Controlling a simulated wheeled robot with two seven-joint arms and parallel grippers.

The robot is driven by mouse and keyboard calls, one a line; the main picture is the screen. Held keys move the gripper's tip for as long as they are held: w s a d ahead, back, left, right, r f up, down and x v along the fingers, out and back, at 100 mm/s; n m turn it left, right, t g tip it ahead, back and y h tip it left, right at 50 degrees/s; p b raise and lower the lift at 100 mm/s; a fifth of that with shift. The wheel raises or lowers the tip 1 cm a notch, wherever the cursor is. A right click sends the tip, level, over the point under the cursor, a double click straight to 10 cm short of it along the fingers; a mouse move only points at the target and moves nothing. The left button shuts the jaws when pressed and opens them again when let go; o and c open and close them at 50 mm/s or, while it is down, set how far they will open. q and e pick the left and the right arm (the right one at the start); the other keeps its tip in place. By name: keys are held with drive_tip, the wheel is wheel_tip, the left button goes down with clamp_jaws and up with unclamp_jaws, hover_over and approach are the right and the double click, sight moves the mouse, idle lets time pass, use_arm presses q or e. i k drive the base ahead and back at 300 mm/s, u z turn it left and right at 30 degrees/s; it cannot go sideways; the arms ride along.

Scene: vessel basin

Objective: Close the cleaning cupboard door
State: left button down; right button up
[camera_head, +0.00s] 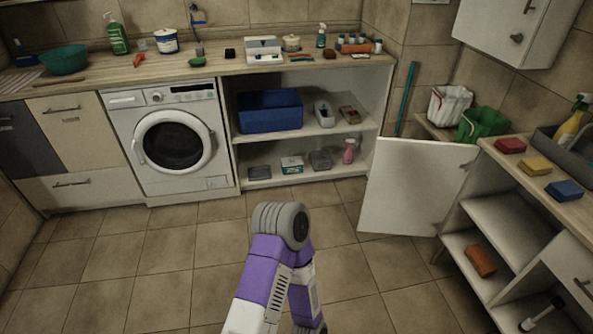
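A white cupboard door (415,188) stands wide open at the right of the middle. Hinges show along its right edge, beside the open right-hand cabinet (500,225). That cabinet's shelves are exposed, with an orange-brown item (481,260) on one. The door's free edge points left, near the right side of an open shelved unit (377,122) under the back counter. I cannot tell from a label which unit is the cleaning cupboard. A purple and white arm link of mine rises at the bottom middle, apart from the door. Neither gripper is in view.
A washing machine (170,145) stands left of the shelved unit. Sponges, including a yellow one (534,165), lie on the right counter. A green bucket (483,124) and white bin (450,104) stand behind the door. The tiled floor (340,230) left of the door is clear.

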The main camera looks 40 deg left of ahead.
sight(413, 185)
drive_tip(key=u, duration=0.4)
drive_tip(key=k, duration=0.6)
drive_tip(key=u, duration=0.95)
drive_tip(key=i, duration=1.7)
drive_tip(key=z, duration=0.45)
